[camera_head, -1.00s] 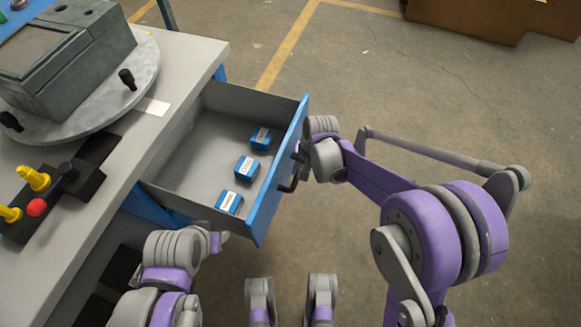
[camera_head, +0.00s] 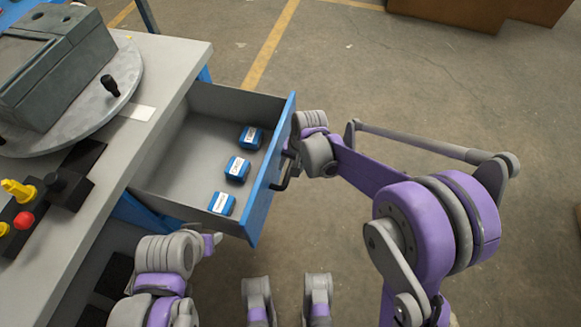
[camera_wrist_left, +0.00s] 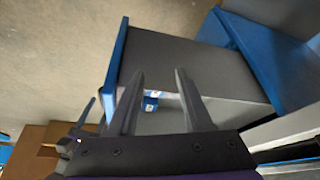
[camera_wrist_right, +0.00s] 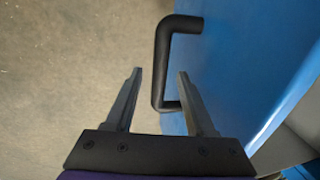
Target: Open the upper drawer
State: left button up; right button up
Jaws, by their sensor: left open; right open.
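The upper drawer (camera_head: 165,190) stands pulled out from the workbench, its inside showing in the head view. Its blue front (camera_head: 268,190) carries a dark bar handle (camera_head: 287,172), which also shows in the right wrist view (camera_wrist_right: 162,62). My right gripper (camera_wrist_right: 157,85) is open at the handle, with the handle's bar appearing between its fingers in that view; I cannot tell if they touch. My left gripper (camera_wrist_left: 155,75) is open and empty near the drawer's near side. Its fingers are mostly hidden in the head view.
Three small blue boxes, (camera_head: 251,137), (camera_head: 238,168) and (camera_head: 222,203), lie in the drawer. The workbench (camera_head: 160,75) bears a round plate (camera_head: 125,85) with a grey housing (camera_head: 45,60) and a control box with a red button (camera_head: 24,220). The floor to the right is open.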

pick_arm(q)
notch_tip(320, 180, up, 3)
jog(key=shift+f+p, duration=0.2)
jog(key=shift+p, duration=0.8)
pick_arm(e)
notch_tip(320, 180, up, 10)
jog(key=d, duration=0.2)
jog(key=shift+s, duration=0.35)
jog(key=s+d+r+n+t+h, duration=0.1)
jog(key=s+d, duration=0.3)
jog(key=s, duration=0.3)
jog(key=s+d+r+n+t, duration=0.1)
jog(key=s+d+n+t, duration=0.1)
jog(key=s+d, duration=0.35)
jog(key=s+d+n+t+h, duration=0.1)
jog(key=s+d, duration=0.2)
jog(key=s, duration=0.6)
pick_arm(q)
notch_tip(320, 180, up, 15)
jog(key=w+p, duration=0.2)
jog(key=p, duration=1.1)
jog(key=shift+t, duration=0.4)
pick_arm(e)
notch_tip(320, 180, up, 15)
jog(key=w, duration=0.1)
jog(key=shift+w+r+t, duration=0.15)
jog(key=shift+w+t, duration=0.15)
